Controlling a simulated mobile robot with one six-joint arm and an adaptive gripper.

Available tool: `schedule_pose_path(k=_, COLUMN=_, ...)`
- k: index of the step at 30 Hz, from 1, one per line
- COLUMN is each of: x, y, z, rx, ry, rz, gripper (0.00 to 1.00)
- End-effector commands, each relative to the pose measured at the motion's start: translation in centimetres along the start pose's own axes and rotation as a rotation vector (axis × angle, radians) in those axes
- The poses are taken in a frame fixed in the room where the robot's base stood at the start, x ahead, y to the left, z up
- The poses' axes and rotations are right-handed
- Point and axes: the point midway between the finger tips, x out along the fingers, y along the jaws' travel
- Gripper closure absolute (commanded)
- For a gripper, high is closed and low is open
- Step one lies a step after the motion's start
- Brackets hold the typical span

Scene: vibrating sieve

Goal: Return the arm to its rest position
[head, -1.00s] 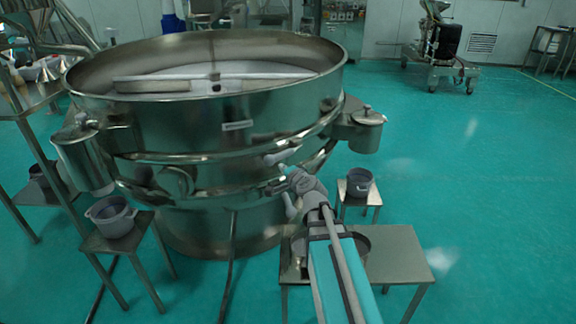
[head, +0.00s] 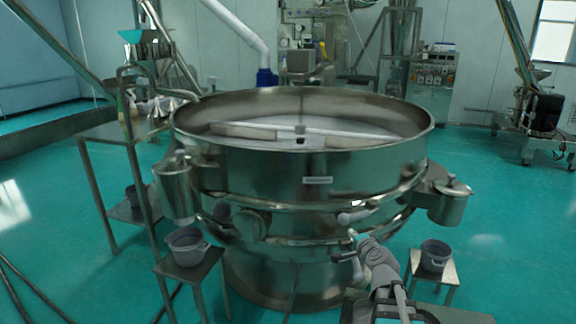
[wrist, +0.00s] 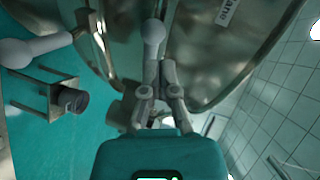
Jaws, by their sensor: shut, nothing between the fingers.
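My gripper (head: 354,243) is at the lower right of the head view, close in front of the steel side of the vibrating sieve (head: 260,175). In the wrist view, the fingers of my gripper (wrist: 160,68) are together and empty. A white rounded handle (wrist: 153,38) is just beyond the fingertips; I cannot tell whether they touch it. In the head view, a white handle (head: 357,214) sits above my gripper and another white handle (head: 358,272) below it. My arm reaches in from the bottom right, still extended towards the sieve.
A grey pot (head: 187,246) stands on a small steel stand at left. Another grey pot (head: 435,255) stands on a stand at right, beneath a lidded side outlet (head: 447,205). A steel table (head: 125,130) is at far left. Green floor (head: 515,240) is open at right.

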Motion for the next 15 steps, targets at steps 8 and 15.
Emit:
schedule_pose_path(k=8, x=-0.5, y=2.1, z=5.6, rx=-0.213, ry=-0.203, rz=0.126, gripper=1.00)
schedule_pose_path(k=15, x=-3.0, y=6.4, z=11.8, rx=-0.504, ry=-0.484, rz=0.330, gripper=1.00)
